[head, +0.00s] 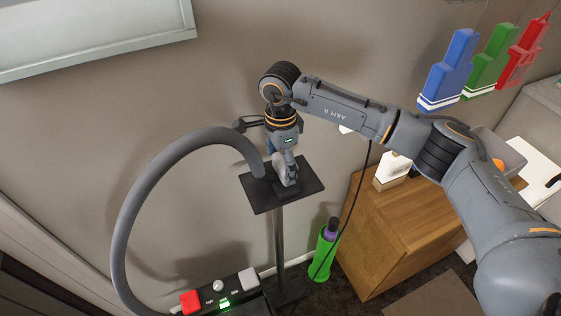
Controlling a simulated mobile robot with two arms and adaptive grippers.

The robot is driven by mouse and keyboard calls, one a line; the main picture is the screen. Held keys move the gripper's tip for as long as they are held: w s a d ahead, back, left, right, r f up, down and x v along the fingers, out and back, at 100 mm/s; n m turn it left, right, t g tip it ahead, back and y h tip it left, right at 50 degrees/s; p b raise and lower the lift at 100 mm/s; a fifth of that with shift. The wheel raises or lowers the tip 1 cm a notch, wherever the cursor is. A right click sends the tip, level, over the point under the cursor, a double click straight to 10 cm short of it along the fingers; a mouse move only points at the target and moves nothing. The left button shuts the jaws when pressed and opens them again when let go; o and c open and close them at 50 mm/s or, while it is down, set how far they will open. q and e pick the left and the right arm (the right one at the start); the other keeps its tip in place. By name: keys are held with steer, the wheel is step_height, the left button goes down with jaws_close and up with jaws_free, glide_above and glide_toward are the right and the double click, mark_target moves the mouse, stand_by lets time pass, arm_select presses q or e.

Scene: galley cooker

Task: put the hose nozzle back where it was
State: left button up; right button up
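A thick grey hose (125,225) arches up from the lower left and comes down to a black plate (259,201) on top of a thin dark stand. At its end a dark piece, which looks like the hose nozzle (264,185), is at the plate, partly hidden by my gripper. My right gripper (289,176) points down over the plate, its fingers right beside the dark piece. I cannot tell whether they close on it, or whether the piece rests on the plate. My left gripper is out of view.
A wooden cabinet (380,235) stands right of the stand, with a white box (392,168) on top. A green bottle (325,250) stands between them. A control box with a red button (190,301) is below. Blue, green and red shapes (449,68) are on the wall.

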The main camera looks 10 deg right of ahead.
mark_target(281, 162)
stand_by(0.3)
steer(key=shift+r, duration=0.45)
step_height(281, 162, up, 12)
steer(key=b, duration=0.3)
steer(key=shift+f, duration=0.25)
steer(key=shift+f, duration=0.1)
